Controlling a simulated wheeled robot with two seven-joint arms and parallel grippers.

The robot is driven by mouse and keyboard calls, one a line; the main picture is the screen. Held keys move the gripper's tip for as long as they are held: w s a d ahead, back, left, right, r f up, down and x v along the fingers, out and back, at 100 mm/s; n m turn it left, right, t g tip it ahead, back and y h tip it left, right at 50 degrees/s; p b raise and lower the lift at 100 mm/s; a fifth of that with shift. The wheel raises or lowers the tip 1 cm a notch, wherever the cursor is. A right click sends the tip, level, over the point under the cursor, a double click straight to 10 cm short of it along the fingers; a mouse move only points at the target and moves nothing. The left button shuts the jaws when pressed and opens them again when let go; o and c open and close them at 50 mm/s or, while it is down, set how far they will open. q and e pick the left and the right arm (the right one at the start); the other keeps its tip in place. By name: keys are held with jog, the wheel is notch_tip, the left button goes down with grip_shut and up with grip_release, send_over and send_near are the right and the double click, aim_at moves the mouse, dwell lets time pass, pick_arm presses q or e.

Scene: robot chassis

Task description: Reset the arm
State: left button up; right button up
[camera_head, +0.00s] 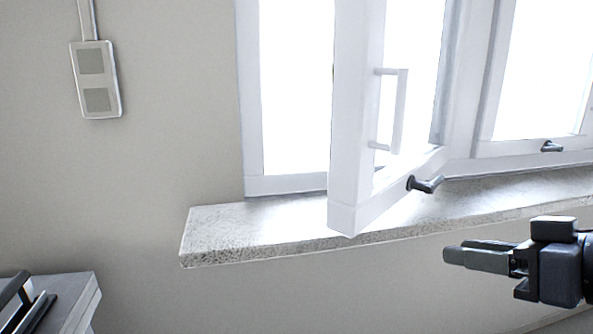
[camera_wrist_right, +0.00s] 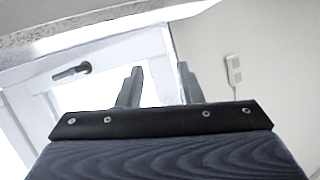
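My right gripper (camera_head: 450,255) comes in from the right edge in the head view, below the front edge of the window sill and pointing left. It touches nothing that I can see. In the right wrist view its two fingers (camera_wrist_right: 160,80) stand apart with nothing between them. My left gripper is not in view. A white window sash (camera_head: 347,150) stands swung open over the sill, with a white bar handle (camera_head: 402,110) and a dark lever handle (camera_head: 426,184). The lever also shows in the right wrist view (camera_wrist_right: 72,72).
The speckled stone sill (camera_head: 240,235) juts from the wall above my right gripper. A second window pane (camera_head: 540,70) with a dark handle is at the right. A wall switch (camera_head: 96,80) is at upper left. A grey furniture corner (camera_head: 78,300) with dark bars is at lower left.

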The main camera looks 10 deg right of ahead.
jog(key=s+a+f+m+g+h, duration=0.1)
jog(key=s+a+f+m+g, duration=0.1)
jog(key=f, duration=0.8)
jog(key=s+a+f+m+g+h, duration=0.1)
jog(key=s+a+f+g, duration=0.15)
jog(key=f, duration=0.75)
jog(key=s+a+f+m+g+h, duration=0.1)
jog(key=a+f+m+g, duration=0.15)
jog(key=f, duration=0.75)
notch_tip(320, 180, up, 23)
jog(key=n+p, duration=0.1)
jog(key=p, duration=2.1)
jog(key=shift+w+d, duration=0.15)
jog(key=shift+w, duration=0.05)
